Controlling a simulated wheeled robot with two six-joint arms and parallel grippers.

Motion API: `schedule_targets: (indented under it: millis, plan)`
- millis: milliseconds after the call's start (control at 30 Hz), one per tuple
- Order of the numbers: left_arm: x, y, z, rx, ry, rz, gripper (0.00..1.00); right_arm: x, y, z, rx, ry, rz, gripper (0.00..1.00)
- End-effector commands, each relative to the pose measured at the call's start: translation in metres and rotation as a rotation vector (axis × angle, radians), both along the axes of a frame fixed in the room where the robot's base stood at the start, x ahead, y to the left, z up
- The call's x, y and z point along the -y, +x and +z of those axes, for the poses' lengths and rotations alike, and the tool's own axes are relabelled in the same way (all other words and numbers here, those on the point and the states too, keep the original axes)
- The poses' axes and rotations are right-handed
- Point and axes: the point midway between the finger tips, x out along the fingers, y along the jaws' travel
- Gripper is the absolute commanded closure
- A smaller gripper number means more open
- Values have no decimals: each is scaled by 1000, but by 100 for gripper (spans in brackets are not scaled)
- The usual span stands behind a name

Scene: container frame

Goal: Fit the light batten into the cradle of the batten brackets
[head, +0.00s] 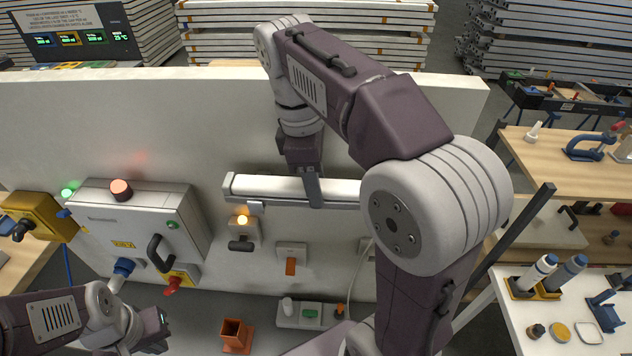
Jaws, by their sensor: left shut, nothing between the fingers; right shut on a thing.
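The light batten (265,187) is a long white bar with a grey end cap, lying roughly level in front of the white wall panel. My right gripper (313,193) reaches down from above and is shut on the batten. The batten's right end is hidden behind my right arm. A small grey bracket-like piece (256,208) shows just under the batten's left part; I cannot tell whether the batten sits in it or is in front of it. Any other bracket is hidden. My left gripper (162,328) is shut and empty at the lower left, away from the batten.
A grey control box (140,225) with a red dome and black handle is on the panel at left. A lit orange lamp fitting (243,228) and a switch (291,258) are below the batten. An orange holder (236,335) stands below. Benches with tools are at right.

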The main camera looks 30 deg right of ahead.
Motion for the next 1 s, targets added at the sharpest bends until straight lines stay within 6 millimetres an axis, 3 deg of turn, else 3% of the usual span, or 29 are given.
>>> schedule_targets:
  millis: [1000]
  plan:
    - [0, 0, -8, 0, 0, 0, 100, 0, 0, -11, 1, 1, 0, 100]
